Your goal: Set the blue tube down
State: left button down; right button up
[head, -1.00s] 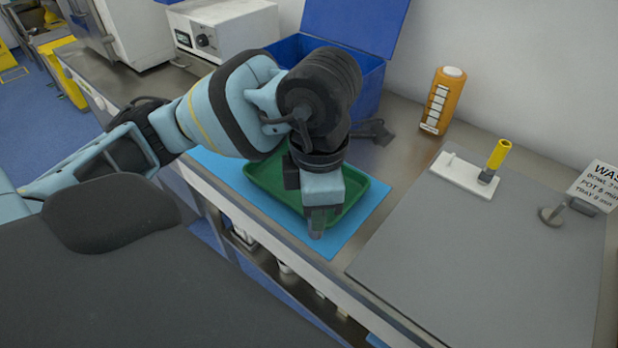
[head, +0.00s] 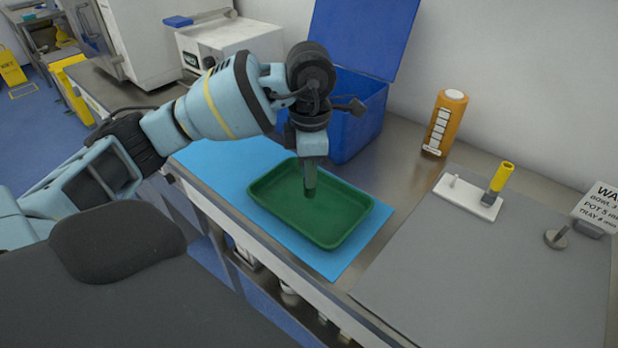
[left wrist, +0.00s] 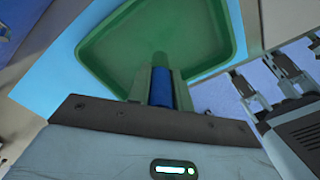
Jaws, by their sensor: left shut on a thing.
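My left gripper (head: 309,187) points straight down over the green tray (head: 345,232), inside its outline. In the left wrist view, the blue tube (left wrist: 161,88) is upright between the two fingers, and the left gripper (left wrist: 161,72) is shut on it. In the head view the tube cannot be made out behind the fingers. I cannot tell whether its lower end touches the tray floor. The green tray also shows in the left wrist view (left wrist: 205,30), with its floor otherwise bare. My right gripper is not seen in the head view.
The tray lies on a blue mat (head: 222,170). A blue box (head: 355,110) with its lid up stands behind. An orange bottle (head: 443,122) stands by the wall. A white stand (head: 462,196) with a yellow piece (head: 502,176) is on the grey mat (head: 480,265), which has free room.

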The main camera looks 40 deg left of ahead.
pick_arm(q)
jog(key=f, duration=0.3)
jog(key=shift+w+a+f, duration=0.1)
jog(key=shift+w+a, duration=0.25)
jog(key=shift+f, duration=0.2)
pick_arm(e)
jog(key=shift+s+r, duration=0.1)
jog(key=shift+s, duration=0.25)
pick_arm(q)
jog(key=shift+f, duration=0.15)
jog(key=c, duration=1.3)
grip_release()
jog(key=shift+o, duration=0.2)
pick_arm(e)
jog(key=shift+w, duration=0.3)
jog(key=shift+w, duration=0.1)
